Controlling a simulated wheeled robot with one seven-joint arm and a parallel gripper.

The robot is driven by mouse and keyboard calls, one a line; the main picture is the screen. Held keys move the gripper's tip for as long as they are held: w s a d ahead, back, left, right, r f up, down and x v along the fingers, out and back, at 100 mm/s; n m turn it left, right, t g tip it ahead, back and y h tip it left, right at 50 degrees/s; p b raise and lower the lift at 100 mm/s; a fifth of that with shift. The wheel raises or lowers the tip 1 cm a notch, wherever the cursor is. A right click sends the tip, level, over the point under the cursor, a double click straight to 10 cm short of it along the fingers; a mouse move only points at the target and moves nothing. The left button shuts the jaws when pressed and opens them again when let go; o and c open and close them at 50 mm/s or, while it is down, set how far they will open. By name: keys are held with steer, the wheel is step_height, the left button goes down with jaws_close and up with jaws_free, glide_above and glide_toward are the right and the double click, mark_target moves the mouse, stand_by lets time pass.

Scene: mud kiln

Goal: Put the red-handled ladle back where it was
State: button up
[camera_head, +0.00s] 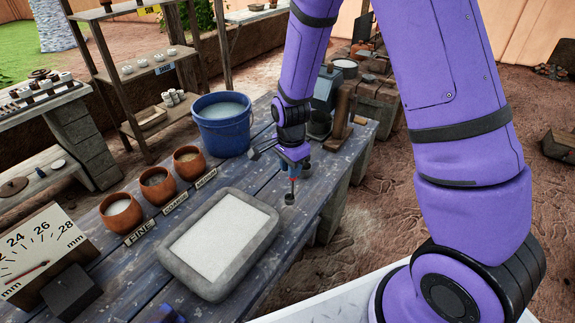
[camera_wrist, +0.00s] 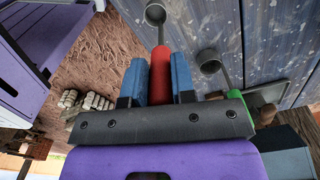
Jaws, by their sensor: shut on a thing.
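The red-handled ladle is in my gripper (camera_wrist: 160,80), its red handle (camera_wrist: 160,75) between the two blue fingers. Its small grey cup (camera_wrist: 155,14) points away from the fingers. In the head view my gripper (camera_head: 292,172) is above the right part of the blue table (camera_head: 240,178), with the ladle's cup (camera_head: 289,198) hanging below it. The wrist view shows a second ladle with a grey cup (camera_wrist: 208,62) and a green handle (camera_wrist: 235,95), just right of my gripper. Whether the held cup touches the table is unclear.
A grey tray (camera_head: 172,265) with pale contents lies at the table's front. Three clay pots (camera_head: 122,222) with labels stand left of it. A blue bucket (camera_head: 222,138) is behind. A dark device with a wooden post (camera_head: 340,115) stands at the far right end.

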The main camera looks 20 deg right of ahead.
steer(key=w+d+f, duration=0.1)
steer(key=w+f, duration=0.3)
steer(key=w, duration=0.1)
steer(key=shift+w+d, duration=0.2)
steer(key=shift+w, duration=0.2)
steer(key=shift+f, duration=0.1)
steer(key=o, duration=0.8)
steer(key=shift+o, duration=0.2)
step_height(320, 180, up, 12)
steer(key=shift+r, duration=0.2)
